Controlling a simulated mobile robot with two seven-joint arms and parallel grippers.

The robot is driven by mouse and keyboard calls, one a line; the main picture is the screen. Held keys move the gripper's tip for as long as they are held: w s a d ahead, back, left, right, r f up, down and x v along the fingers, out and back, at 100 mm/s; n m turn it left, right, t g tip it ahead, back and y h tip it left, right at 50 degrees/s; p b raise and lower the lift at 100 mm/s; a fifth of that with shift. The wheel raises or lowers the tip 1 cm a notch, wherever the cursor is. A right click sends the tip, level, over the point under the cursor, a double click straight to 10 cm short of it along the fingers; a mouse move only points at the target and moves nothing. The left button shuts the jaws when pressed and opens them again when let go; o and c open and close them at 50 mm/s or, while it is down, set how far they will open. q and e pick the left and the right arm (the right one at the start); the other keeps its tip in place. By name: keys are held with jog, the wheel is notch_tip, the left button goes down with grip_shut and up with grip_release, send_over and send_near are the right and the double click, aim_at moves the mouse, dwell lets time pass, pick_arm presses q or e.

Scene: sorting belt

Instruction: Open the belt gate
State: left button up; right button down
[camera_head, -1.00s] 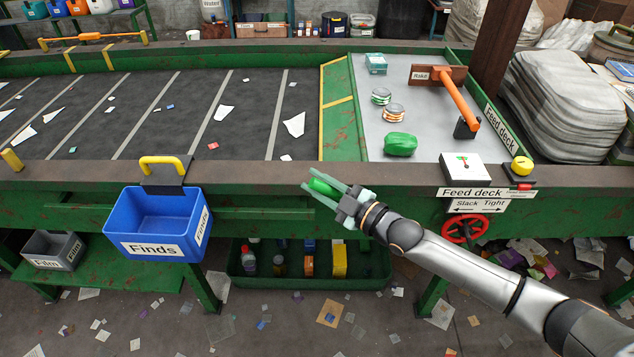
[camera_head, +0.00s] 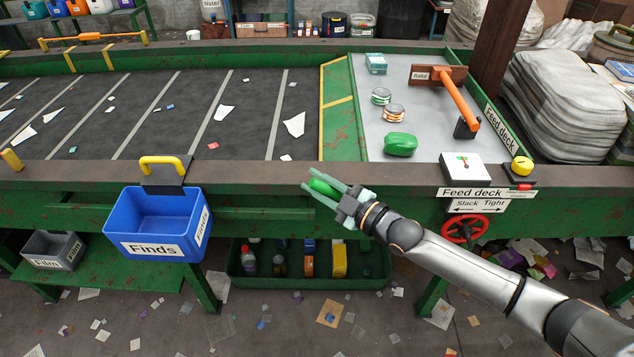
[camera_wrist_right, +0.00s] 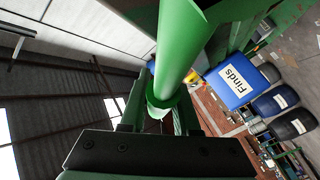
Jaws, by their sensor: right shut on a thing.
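My right gripper (camera_head: 325,188) is at the belt frame's front side, below the top rail and left of the feed deck. Its pale green fingers are shut on a green handle (camera_head: 322,187). In the right wrist view the handle (camera_wrist_right: 178,50) is a smooth green cylinder with a wider collar near the fingers. The fingers hide part of it. A green plate with yellow edges (camera_head: 340,122) lies between the dark belt (camera_head: 180,105) and the grey feed deck (camera_head: 432,105). I cannot tell which part is the gate panel. My left gripper is not in view.
A blue Finds bin (camera_head: 150,247) hangs on the front rail to the left. A red handwheel (camera_head: 464,230) sits under the Slack/Tight label at right. The deck bears cans, a green lump (camera_head: 400,145) and an orange-handled rake (camera_head: 458,100). A green tray (camera_head: 310,283) stands below.

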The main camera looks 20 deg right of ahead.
jog(key=shift+d, duration=0.15)
jog(key=d+r+m+t+b, duration=0.1)
jog(key=r, duration=0.1)
jog(key=s+d+r+m+t+y+b, duration=0.1)
jog(key=r+m+t+b, duration=0.1)
jog(key=shift+d, duration=0.4)
jog(key=c, duration=0.7)
grip_release()
jog(key=shift+w, duration=0.1)
jog(key=shift+o, duration=0.2)
jog(key=b+v, duration=0.1)
jog(key=v, duration=1.1)
jog(key=shift+s+d+f, duration=0.2)
